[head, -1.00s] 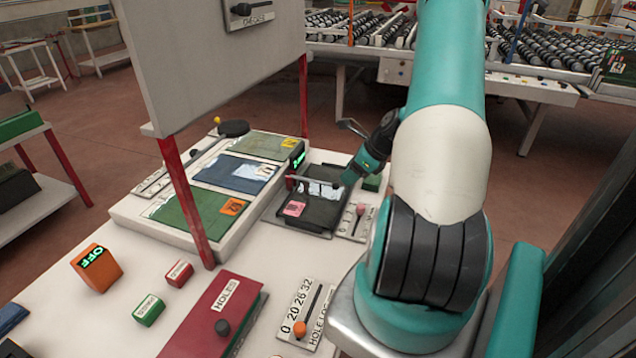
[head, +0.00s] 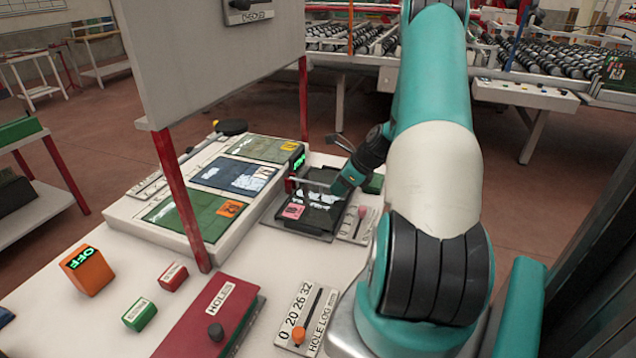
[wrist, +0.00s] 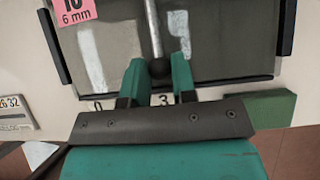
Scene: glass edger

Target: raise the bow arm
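The bow arm (head: 313,184) is a thin grey bar low across the dark glass on the black tray (head: 293,224). In the wrist view it is a grey rod (wrist: 153,28) that ends in a dark ball knob (wrist: 158,68). My gripper (wrist: 158,62) has its two green fingers on either side of this knob, with no clear gap to it. I cannot tell if they press on it. In the head view my gripper (head: 338,186) is at the bar's right end, partly hidden by my wrist.
A small green display (head: 298,161) stands behind the tray. A scale with a pink knob (head: 361,212) lies to its right. A panel with green, blue and olive sheets (head: 122,210) is at left. A red post (head: 180,195) and a grey board (head: 215,70) rise in front.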

